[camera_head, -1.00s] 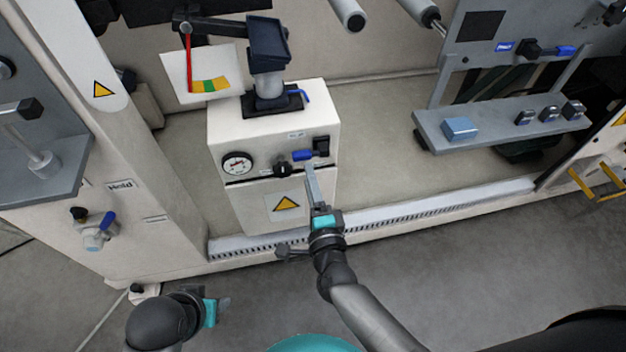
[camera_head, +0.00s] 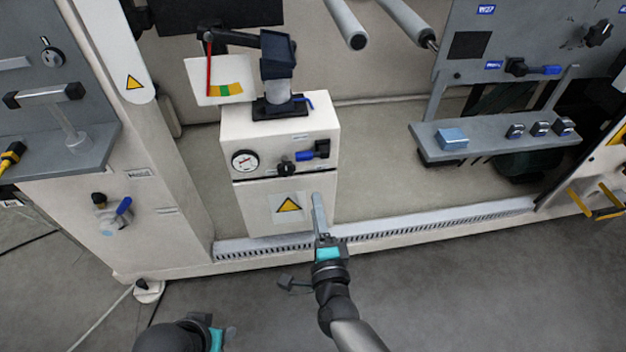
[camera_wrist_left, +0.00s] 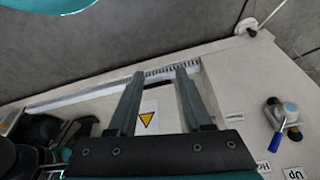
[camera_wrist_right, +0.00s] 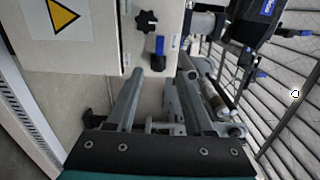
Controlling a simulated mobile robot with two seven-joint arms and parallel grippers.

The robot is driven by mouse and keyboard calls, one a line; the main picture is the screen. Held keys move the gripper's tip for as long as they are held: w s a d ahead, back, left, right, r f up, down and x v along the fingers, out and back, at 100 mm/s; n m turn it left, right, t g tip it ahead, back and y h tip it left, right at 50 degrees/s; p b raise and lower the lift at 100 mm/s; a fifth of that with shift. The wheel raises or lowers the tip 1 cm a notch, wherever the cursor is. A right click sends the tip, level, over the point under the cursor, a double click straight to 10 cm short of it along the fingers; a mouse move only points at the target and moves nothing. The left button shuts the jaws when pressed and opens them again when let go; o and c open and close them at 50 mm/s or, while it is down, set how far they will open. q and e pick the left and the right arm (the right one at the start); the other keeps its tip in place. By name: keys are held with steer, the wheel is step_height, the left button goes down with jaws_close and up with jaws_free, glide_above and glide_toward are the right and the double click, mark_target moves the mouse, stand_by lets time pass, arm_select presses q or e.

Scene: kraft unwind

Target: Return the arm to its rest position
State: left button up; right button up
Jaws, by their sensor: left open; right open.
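My right gripper (camera_head: 319,212) reaches up from the bottom of the head view, in front of the lower part of the white cabinet. In the right wrist view its two fingers (camera_wrist_right: 150,92) stand apart with nothing between them; the cabinet's dark knob and blue-handled valve show beyond the tips. My left gripper (camera_head: 222,338) is low at the bottom edge of the head view, partly cut off. In the left wrist view its fingers (camera_wrist_left: 160,82) are spread and empty, with a warning triangle on a white panel seen between them.
The white cabinet (camera_head: 255,205) carries a gauge (camera_head: 244,161) and a blue-handled valve (camera_head: 313,151). A grey shelf (camera_head: 490,142) with a light blue block (camera_head: 452,139) is at right. A blue-handled valve (camera_head: 115,215) sits on the left frame. Grey floor in front is clear.

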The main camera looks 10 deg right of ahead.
arm_select(q)
steer(key=shift+w+a+r, duration=0.1)
